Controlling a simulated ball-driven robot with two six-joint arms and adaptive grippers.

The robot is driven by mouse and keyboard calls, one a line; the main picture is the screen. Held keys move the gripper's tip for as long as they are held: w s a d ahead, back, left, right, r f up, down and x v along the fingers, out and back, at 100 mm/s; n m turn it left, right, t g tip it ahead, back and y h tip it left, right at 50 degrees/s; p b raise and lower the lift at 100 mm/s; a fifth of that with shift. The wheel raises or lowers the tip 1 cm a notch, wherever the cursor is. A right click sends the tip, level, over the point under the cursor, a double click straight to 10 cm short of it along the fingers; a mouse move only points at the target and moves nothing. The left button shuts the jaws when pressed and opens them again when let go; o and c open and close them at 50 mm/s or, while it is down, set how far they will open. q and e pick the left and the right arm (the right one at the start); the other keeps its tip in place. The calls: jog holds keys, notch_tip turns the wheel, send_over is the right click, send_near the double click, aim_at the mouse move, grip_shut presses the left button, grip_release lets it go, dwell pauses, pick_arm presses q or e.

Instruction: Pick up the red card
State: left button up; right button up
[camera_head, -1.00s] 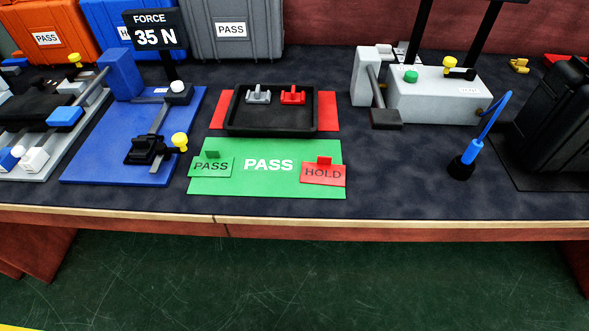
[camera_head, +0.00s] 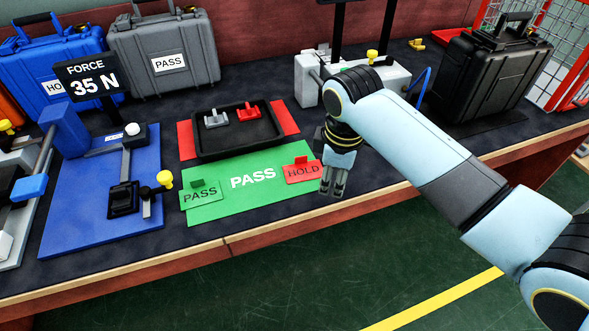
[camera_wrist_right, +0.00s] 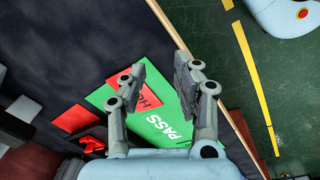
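The red card (camera_head: 302,172), marked HOLD and with a small red tab on top, stands at the right end of the green PASS mat (camera_head: 235,203). My right gripper (camera_head: 332,190) points down just right of the card, by the table's front edge. In the right wrist view its fingers (camera_wrist_right: 160,73) are apart with nothing held between them. There the red card (camera_wrist_right: 147,97) shows beside and partly behind the left finger. I cannot tell whether they touch. My left gripper is not in view.
A green PASS card (camera_head: 201,194) stands at the mat's left end. Behind the mat, a black tray (camera_head: 236,145) holds a grey and a red part. A blue fixture (camera_head: 105,195) is at left, a grey one behind my right arm, and a black case (camera_head: 490,80) at right.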

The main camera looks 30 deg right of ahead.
aim_at(304, 168)
jog(key=w+r+n+g, duration=0.1)
jog(key=w+r+n, duration=0.5)
jog(key=w+r, duration=0.3)
jog(key=shift+y, duration=0.3)
jog(key=f, duration=0.2)
jog(key=w+f, duration=0.1)
jog(key=f, duration=0.2)
jog(key=shift+w+d, duration=0.15)
jog(key=f, duration=0.2)
jog(key=f+b, duration=0.1)
jog(key=f, duration=0.3)
jog(key=shift+w+f, duration=0.15)
jog(key=shift+w, duration=0.15)
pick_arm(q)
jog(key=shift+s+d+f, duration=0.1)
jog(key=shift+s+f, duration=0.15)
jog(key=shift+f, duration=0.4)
pick_arm(e)
grip_shut()
